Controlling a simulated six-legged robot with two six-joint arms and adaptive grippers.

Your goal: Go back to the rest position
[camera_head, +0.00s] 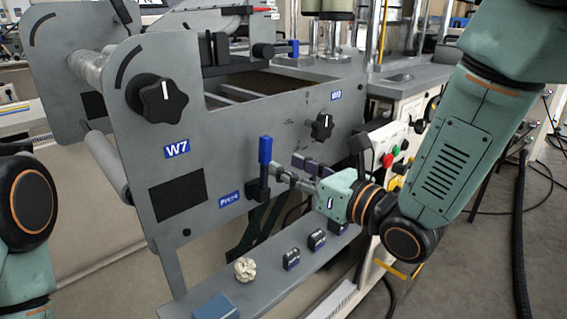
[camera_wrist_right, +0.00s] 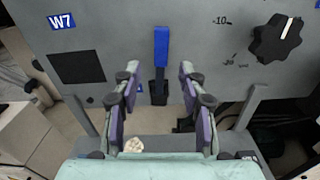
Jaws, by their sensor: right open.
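My right gripper (camera_head: 294,172) reaches in from the right in the head view, in front of the grey machine panel (camera_head: 240,155). Its fingers also show in the wrist view (camera_wrist_right: 158,78), spread apart with nothing held between them. A blue-handled lever (camera_head: 265,152) stands upright on the panel near the fingertips. In the wrist view the lever (camera_wrist_right: 161,48) appears between the two fingers, with a gap on each side. My left arm shows only in part at the left edge of the head view, and its gripper is out of the picture.
A grey ledge (camera_head: 262,288) below the panel carries a crumpled pale piece (camera_head: 245,269), small dark blocks (camera_head: 291,259) and a blue block (camera_head: 215,308). Black knobs (camera_head: 157,101) stick out of the panel. Red and green buttons (camera_head: 388,160) are behind my right wrist.

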